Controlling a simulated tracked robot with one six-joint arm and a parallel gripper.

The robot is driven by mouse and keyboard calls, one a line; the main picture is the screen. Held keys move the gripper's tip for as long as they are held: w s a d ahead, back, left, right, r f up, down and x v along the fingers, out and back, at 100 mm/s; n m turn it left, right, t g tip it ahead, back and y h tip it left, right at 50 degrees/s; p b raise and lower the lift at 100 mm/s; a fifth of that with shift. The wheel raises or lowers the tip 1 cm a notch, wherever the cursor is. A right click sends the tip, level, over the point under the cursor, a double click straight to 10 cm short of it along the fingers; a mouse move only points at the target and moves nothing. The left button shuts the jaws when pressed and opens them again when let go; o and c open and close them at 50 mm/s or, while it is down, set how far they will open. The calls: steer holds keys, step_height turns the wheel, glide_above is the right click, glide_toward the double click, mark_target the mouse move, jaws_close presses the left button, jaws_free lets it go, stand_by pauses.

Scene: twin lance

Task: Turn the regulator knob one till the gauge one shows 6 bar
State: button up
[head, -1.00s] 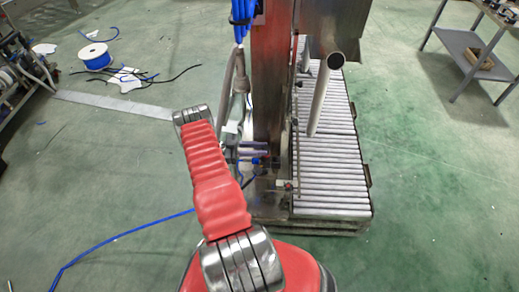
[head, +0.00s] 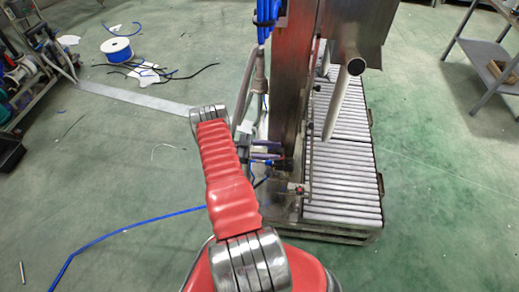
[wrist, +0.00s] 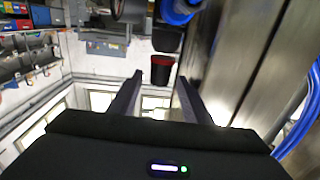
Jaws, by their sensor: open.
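My gripper (wrist: 159,82) is open and empty in the wrist view, with its two dark fingers apart and nothing between them. In the head view my red arm reaches forward towards the steel column (head: 296,80); small dark and grey parts lie between the arm's end and the column, and I cannot tell gripper from fittings there. I cannot make out regulator knob one or gauge one in either view. A dark round part (wrist: 129,9) is cut off at the top of the wrist view; I cannot tell what it is.
Blue hoses (head: 267,14) hang by the column, and a blue hose (wrist: 297,125) runs at the wrist view's right edge. A roller conveyor (head: 341,165) stands right of the column. A blue hose (head: 115,236) lies on the floor. A black bin with a red rim (wrist: 162,69) shows beyond my fingers.

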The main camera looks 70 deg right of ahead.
steer(key=v, duration=1.3)
steer(key=shift+w, duration=0.2)
